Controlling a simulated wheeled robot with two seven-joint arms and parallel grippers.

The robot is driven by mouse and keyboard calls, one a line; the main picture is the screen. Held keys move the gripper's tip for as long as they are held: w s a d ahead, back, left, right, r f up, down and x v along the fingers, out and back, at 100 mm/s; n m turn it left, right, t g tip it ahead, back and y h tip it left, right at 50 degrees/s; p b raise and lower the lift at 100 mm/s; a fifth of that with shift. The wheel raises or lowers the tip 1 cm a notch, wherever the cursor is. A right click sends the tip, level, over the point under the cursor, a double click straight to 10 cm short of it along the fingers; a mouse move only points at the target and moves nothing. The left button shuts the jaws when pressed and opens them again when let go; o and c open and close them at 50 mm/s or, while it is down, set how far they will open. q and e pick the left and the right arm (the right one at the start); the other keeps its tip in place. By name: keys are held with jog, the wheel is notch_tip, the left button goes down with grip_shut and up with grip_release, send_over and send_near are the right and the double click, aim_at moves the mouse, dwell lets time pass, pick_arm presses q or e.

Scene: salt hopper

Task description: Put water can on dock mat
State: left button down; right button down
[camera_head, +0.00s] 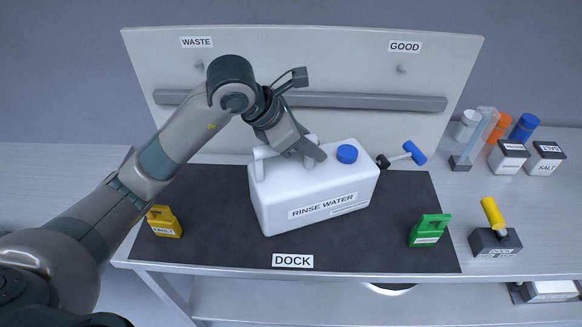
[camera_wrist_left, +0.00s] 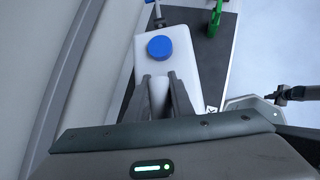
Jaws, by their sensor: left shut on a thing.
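The water can (camera_head: 300,212) is a white jug with a blue cap and a "RINSE WATER" label. It stands over the dark dock mat (camera_head: 215,245), slightly turned, its base at or very near the mat; I cannot tell if it fully rests. My left gripper (camera_head: 310,150) is shut on the can's top handle. In the left wrist view the gripper fingers (camera_wrist_left: 160,95) straddle the white handle, with the can (camera_wrist_left: 185,68) and its blue cap beyond.
A yellow tag (camera_head: 163,222) stands on the mat's left and a green tag (camera_head: 428,230) on its right. A yellow-handled block (camera_head: 495,240) and several small containers (camera_head: 510,155) stand right of the mat. A backboard (camera_head: 300,65) rises behind.

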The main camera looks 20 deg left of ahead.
aim_at(287, 161)
pick_arm(q)
jog(key=a, duration=0.1)
jog(key=a+f, duration=0.1)
jog(key=a+f+b, duration=0.1)
jog(key=a, duration=0.1)
jog(key=shift+f, duration=0.25)
jog(key=shift+w+a, duration=0.1)
jog(key=shift+a, duration=0.15)
jog(key=shift+f, duration=0.2)
jog(key=shift+f+b, duration=1.05)
jog(key=shift+f, duration=0.85)
jog(key=c, duration=1.6)
grip_release()
jog(key=shift+f, duration=0.1)
jog(key=shift+o, duration=0.2)
